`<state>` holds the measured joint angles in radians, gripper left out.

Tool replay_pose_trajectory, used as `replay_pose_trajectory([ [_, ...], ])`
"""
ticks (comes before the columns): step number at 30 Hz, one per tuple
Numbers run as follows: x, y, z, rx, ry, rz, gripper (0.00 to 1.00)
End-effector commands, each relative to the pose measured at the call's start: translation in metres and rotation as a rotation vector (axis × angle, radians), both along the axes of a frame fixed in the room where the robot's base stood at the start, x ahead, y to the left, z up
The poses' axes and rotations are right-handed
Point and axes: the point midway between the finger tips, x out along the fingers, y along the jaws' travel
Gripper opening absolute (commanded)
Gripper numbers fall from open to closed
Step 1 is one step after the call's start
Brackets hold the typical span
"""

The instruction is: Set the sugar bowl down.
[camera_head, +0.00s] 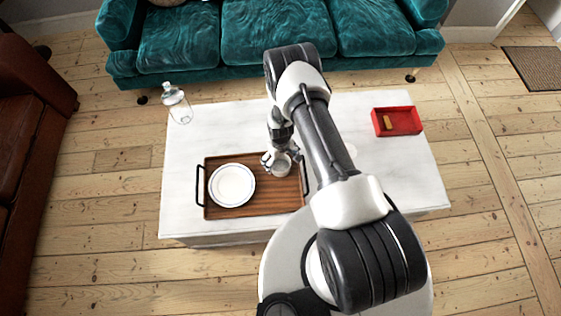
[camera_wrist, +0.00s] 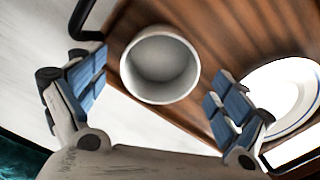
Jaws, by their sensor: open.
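The sugar bowl (camera_head: 282,169) looks like a plain white round cup without a lid. It stands upright on the wooden tray (camera_head: 265,205), near its back right corner. In the wrist view the sugar bowl (camera_wrist: 160,66) looks empty inside, and the tray (camera_wrist: 225,30) lies beneath it. My gripper (camera_head: 275,160) is low at the bowl. In the wrist view my gripper (camera_wrist: 156,92) is open, with one blue-padded finger on each side of the bowl and visible gaps to it. My arm hides part of the table right of the tray.
A white plate (camera_head: 232,185) lies on the tray's left half; it also shows in the wrist view (camera_wrist: 285,95). A glass jar (camera_head: 176,103) stands at the table's back left. A red box (camera_head: 397,121) holding a small yellowish item is at the back right. The marble table (camera_head: 225,125) is clear behind the tray.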

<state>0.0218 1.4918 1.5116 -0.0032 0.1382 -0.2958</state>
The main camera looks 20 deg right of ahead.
Motion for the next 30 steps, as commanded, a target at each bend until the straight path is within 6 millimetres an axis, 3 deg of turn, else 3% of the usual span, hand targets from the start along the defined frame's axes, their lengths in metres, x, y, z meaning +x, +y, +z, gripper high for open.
replay_pose_trajectory([
  [1, 0.001, 0.000, 0.017, 0.000, -0.001, 0.000, 0.92],
  [6, 0.001, 0.000, 0.054, 0.000, -0.001, 0.000, 0.92],
  [16, 0.003, 0.000, 0.094, 0.000, -0.004, -0.001, 0.92],
  [19, 0.015, 0.000, 0.120, 0.000, -0.021, -0.008, 0.92],
  [22, 0.032, 0.000, 0.171, -0.001, -0.049, -0.025, 0.92],
  [24, 0.042, 0.000, 0.217, 0.000, -0.073, -0.039, 0.92],
  [30, 0.041, 0.002, 0.348, 0.003, -0.135, -0.085, 0.92],
])
